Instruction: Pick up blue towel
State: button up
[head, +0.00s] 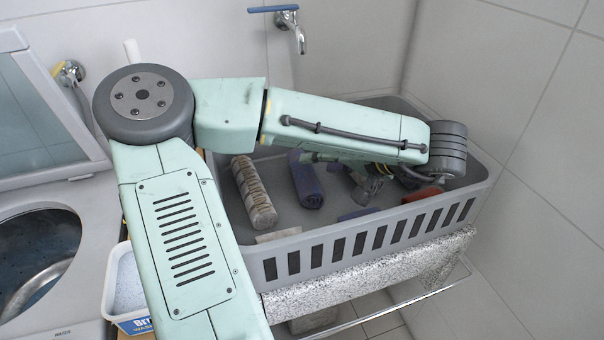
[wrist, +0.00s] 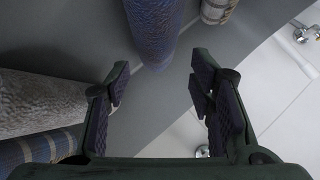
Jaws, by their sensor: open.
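The blue towel (head: 306,180) is a dark blue roll lying in the grey basket, right of a striped beige roll. In the wrist view a blue textured roll (wrist: 152,30) hangs in from the top, its near end just beyond and between my fingertips; it looks like the blue towel. My gripper (wrist: 160,78) is open, with nothing between its fingers. In the head view my gripper (head: 366,186) is down inside the basket, right of the blue towel and partly hidden under my forearm. I cannot tell its exact height above the towel.
The grey slotted basket (head: 345,245) has raised walls around the rolls. The striped beige roll (head: 255,192), a red item (head: 423,193) and another blue piece (head: 357,214) lie inside. A grey roll (wrist: 35,102) is left of my fingers in the wrist view. A tap (head: 290,25) is behind.

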jog(key=p+x, duration=0.2)
jog(key=x, duration=0.4)
jog(key=shift+w, duration=0.4)
jog(key=shift+w+a+f, duration=0.25)
jog(key=shift+a+f, duration=0.1)
jog(key=shift+f, duration=0.1)
jog(key=c, duration=0.6)
